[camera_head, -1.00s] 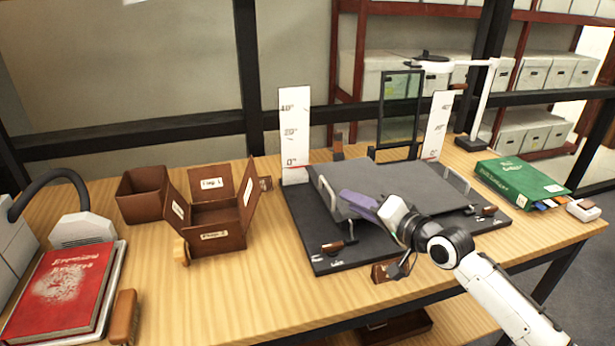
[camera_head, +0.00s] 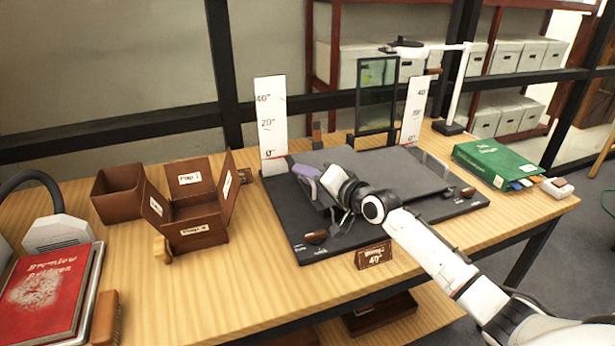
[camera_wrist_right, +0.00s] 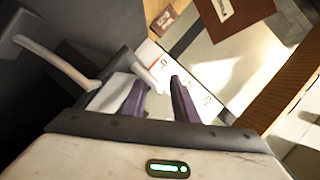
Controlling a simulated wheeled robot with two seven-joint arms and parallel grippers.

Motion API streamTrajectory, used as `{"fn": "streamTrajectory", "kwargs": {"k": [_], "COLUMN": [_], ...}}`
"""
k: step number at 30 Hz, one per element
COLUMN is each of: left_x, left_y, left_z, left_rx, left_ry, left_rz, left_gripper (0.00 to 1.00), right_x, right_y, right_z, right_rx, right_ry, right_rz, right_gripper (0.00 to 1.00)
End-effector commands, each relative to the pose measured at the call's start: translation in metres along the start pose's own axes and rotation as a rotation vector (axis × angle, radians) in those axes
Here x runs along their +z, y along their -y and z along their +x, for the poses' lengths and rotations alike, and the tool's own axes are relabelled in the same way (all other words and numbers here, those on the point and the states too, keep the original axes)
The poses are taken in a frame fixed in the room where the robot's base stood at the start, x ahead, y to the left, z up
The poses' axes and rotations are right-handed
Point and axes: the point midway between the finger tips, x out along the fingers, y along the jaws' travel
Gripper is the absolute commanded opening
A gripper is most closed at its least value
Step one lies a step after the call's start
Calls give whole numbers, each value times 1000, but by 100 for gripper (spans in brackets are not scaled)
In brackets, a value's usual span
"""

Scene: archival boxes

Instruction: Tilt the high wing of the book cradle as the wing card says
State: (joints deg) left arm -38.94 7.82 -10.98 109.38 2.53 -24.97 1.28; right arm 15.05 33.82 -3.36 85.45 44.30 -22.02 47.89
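The book cradle has a dark base (camera_head: 340,240) and two grey wings, the right wing (camera_head: 415,175) and the left wing (camera_head: 345,157), both looking near flat. A white scale marked 0, 20 and 40 degrees stands at the left (camera_head: 271,120), another at the right (camera_head: 414,110). The wing card (camera_head: 374,256) at the front edge reads 40°; its upper word is blurred. My right gripper (camera_head: 303,178) has purple fingers at the left wing's outer side, by its metal handle. In the wrist view the fingers (camera_wrist_right: 158,98) stand apart beside the handle (camera_wrist_right: 60,62). My left gripper is out of view.
Brown open boxes (camera_head: 192,205) stand left of the cradle. A red book (camera_head: 45,290) lies at the far left, a green book (camera_head: 497,164) at the right. A dark framed glass panel (camera_head: 377,95) stands behind. Bare wood lies in front of the boxes.

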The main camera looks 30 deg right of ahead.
Motion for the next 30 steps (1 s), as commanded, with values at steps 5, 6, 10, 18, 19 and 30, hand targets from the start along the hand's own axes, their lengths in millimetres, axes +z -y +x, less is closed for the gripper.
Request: {"fn": "streamTrajectory", "kwargs": {"k": [5, 6, 10, 18, 19, 30], "left_x": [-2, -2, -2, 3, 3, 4], "left_y": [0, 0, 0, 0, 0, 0], "left_z": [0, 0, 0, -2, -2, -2], "left_rx": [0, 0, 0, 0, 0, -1], "left_ry": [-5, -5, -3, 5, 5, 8], "left_rz": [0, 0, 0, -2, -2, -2], "left_gripper": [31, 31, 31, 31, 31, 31], "right_x": [0, 0, 0, 0, 0, 0], "right_y": [0, 0, 0, 0, 0, 0], "right_z": [0, 0, 0, 0, 0, 0], "right_rx": [0, 0, 0, 0, 0, 1], "right_ry": [0, 0, 0, 0, 0, 0], "right_rz": [0, 0, 0, 1, 1, 2], "right_gripper": [26, 23, 1, 0, 0, 0]}}
